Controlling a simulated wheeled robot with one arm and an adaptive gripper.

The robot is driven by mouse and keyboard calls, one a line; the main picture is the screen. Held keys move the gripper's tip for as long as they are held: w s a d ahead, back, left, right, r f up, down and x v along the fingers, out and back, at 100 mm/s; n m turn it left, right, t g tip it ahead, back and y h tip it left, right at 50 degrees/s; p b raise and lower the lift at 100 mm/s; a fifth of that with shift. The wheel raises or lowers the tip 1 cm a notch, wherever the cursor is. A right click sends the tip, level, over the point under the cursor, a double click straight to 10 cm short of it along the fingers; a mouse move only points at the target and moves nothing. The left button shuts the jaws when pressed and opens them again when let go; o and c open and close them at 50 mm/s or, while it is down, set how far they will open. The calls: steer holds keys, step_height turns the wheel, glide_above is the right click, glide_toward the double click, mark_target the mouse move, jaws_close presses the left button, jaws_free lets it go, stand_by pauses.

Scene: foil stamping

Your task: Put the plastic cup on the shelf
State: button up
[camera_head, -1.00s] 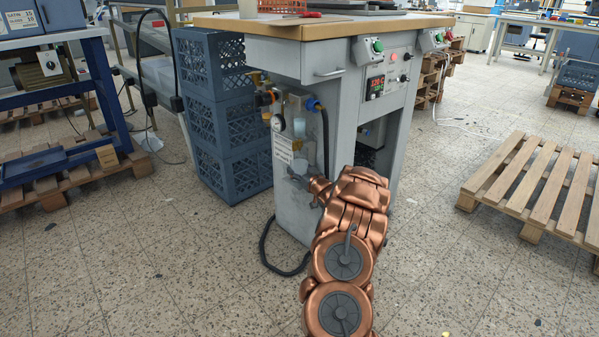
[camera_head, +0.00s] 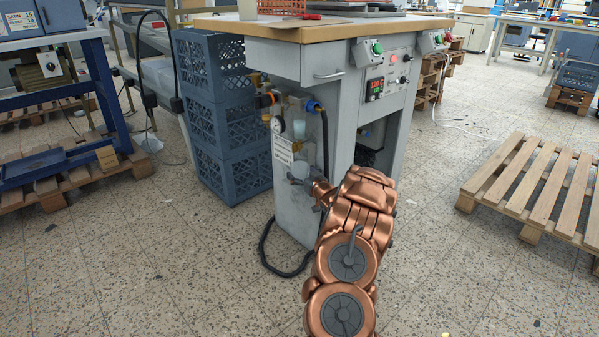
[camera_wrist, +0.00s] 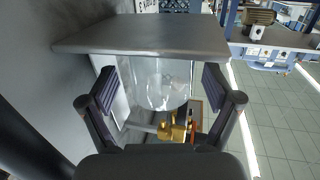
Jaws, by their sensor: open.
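A clear plastic cup (camera_wrist: 158,82) shows in the wrist view, just below a grey plate (camera_wrist: 150,38). My gripper (camera_wrist: 160,90) is open, with one finger on each side of the cup in the picture. I cannot tell how far ahead of the fingertips the cup is, and no contact shows. In the head view my gripper (camera_head: 298,178) is at the side of the grey machine (camera_head: 295,215), low under its wooden top. Which shelf the task means is unclear; a metal rack (camera_head: 140,45) stands at the back left.
Brass fittings (camera_wrist: 175,130) sit near the cup. A black hose (camera_head: 265,250) hangs to the floor. Blue crates (camera_head: 225,110) are stacked left of the machine. A wooden pallet (camera_head: 530,185) lies to the right. The floor at the front left is clear.

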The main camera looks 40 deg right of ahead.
steer(key=p+v, duration=0.2)
steer(key=v, duration=0.8)
steer(key=shift+s+p, duration=0.2)
steer(key=shift+p, duration=0.2)
steer(key=w+a+r+n+g+y, duration=0.15)
steer(key=w+a+g, duration=0.35)
steer(key=a, duration=0.7)
steer(key=s+a+r+g+y, duration=0.1)
steer(key=s+a+g, duration=0.15)
steer(key=a, duration=0.45)
steer(key=s+a+r+g, duration=0.1)
steer(key=s+a+g, duration=0.15)
steer(key=a, duration=0.45)
steer(key=s+a+r+g, duration=0.2)
steer(key=s+a, duration=0.5)
steer(key=s, duration=0.5)
steer(key=s+a+r+n+g+y, duration=0.1)
steer(key=s+a+g, duration=0.3)
steer(key=s+a, duration=0.4)
steer(key=s+a+r+g+y, duration=0.1)
steer(key=s+a+r+g, duration=0.3)
steer(key=s, duration=1.4)
steer(key=a, duration=0.4)
steer(key=shift+a+n, duration=0.25)
steer(key=shift+n, duration=0.1)
steer(key=shift+s, duration=0.15)
